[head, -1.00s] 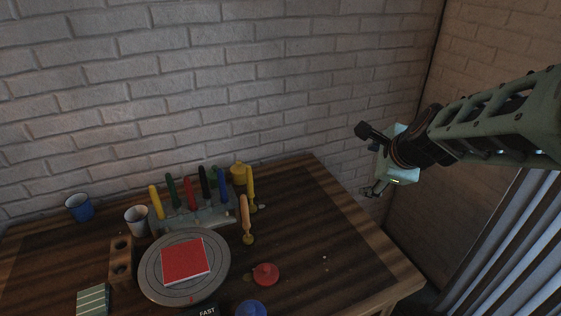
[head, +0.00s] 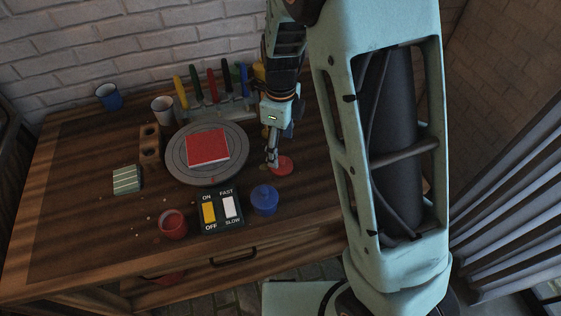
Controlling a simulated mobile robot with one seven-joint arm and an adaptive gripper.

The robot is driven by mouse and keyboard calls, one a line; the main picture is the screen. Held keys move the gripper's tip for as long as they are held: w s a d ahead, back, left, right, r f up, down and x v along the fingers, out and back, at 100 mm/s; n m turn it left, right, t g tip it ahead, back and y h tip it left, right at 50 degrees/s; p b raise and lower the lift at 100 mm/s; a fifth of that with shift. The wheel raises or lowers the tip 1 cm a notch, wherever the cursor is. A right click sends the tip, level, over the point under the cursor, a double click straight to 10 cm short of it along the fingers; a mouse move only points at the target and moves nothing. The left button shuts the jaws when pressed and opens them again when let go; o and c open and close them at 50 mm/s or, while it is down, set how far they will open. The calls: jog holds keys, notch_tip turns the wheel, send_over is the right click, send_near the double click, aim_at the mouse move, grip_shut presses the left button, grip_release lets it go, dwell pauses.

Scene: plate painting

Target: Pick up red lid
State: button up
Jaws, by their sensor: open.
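The red lid (head: 284,168) lies flat on the wooden table, just right of the round turntable. My gripper (head: 272,163) points down at the lid's left side, its fingers very close to it. The fingers are open and hold nothing that I can see. Whether they touch the lid cannot be told from this angle. The lid's left part is partly hidden by the fingers.
The turntable (head: 173,171) carries a red square plate (head: 208,147). A blue lidded pot (head: 264,200), a switch box (head: 221,224) and a red paint pot (head: 173,224) stand in front. Several upright tools (head: 213,84) stand behind. My arm covers the table's right side.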

aim_at(282, 159)
notch_tip(282, 159, down, 6)
jog(key=shift+r, duration=0.1)
jog(key=shift+d, duration=0.1)
jog(key=shift+s, duration=0.1)
jog(key=c, duration=1.2)
jog(key=shift+s, duration=0.1)
jog(key=c, duration=0.7)
